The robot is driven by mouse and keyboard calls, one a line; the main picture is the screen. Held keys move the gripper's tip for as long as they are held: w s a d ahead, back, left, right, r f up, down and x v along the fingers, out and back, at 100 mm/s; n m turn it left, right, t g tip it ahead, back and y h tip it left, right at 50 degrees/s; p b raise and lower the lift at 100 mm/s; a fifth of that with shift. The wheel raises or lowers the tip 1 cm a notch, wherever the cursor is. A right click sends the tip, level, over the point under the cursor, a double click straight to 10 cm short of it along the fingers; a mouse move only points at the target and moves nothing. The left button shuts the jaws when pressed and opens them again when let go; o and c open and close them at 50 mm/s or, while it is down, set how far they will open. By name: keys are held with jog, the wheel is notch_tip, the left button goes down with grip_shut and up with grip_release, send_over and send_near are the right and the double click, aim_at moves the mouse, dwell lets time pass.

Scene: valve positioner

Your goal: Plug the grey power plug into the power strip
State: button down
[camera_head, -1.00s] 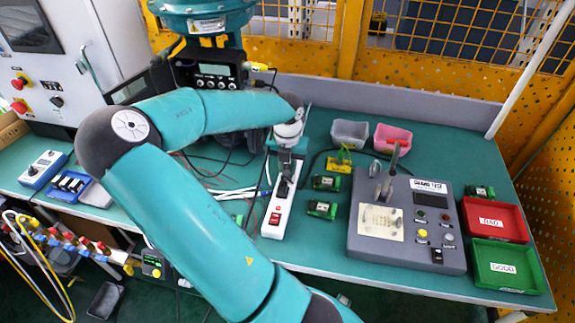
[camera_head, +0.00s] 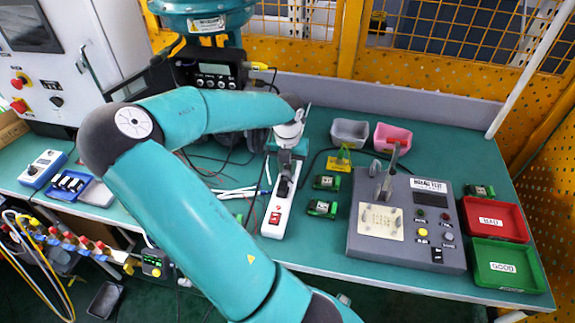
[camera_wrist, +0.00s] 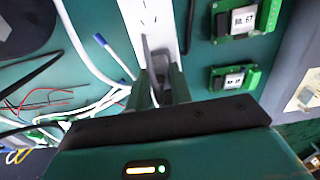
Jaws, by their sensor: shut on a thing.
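The white power strip (camera_head: 275,226) lies lengthwise on the green table, with a red switch at its near end. It also shows at the top of the wrist view (camera_wrist: 152,14). My gripper (camera_head: 284,182) points down over the strip's middle. In the wrist view, its two fingers (camera_wrist: 160,88) are closed around the grey power plug (camera_wrist: 159,64), which is mostly hidden between them. The plug is at or just above the strip's face. I cannot tell whether its pins are in a socket.
Green circuit modules (camera_head: 322,207) lie right of the strip. A grey test box (camera_head: 407,240) stands further right, beside red (camera_head: 497,219) and green (camera_head: 510,266) trays. Grey and pink bins stand behind. White cables (camera_wrist: 85,45) lie left of the strip.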

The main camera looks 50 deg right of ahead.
jog(key=shift+f, duration=0.25)
dwell(0.7)
jog(key=c, duration=0.8)
grip_release()
jog(key=shift+c, duration=0.2)
jog(key=shift+r, duration=0.15)
jog(key=shift+r, duration=3.4)
